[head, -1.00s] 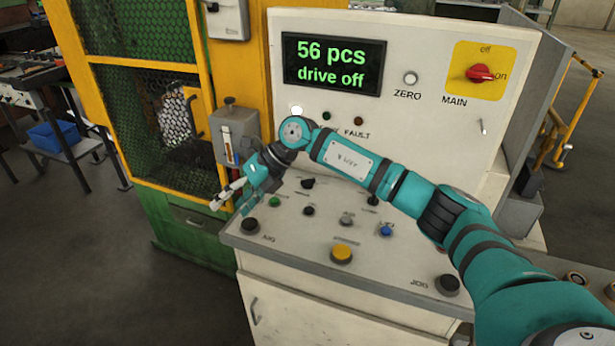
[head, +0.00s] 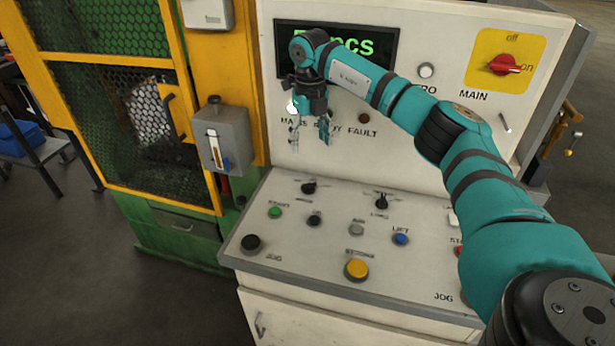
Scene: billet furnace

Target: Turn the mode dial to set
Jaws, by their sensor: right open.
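Two black rotary dials stand at the back of the sloping console top (head: 300,231): a left dial (head: 309,187) and a right dial (head: 381,200). Their labels are too small to read, so I cannot tell which is the mode dial. My right gripper (head: 310,138) points down with its fingers apart and empty. In the picture it is above the left dial, in front of the upright panel, and touches neither dial. My left gripper is not in view.
Several push buttons sit in front of the dials, including a green one (head: 275,212), a blue one (head: 401,239) and a yellow one (head: 357,269). My right arm partly covers the display (head: 386,47). A red main switch (head: 504,65) is at upper right. A mesh guard (head: 155,125) stands left.

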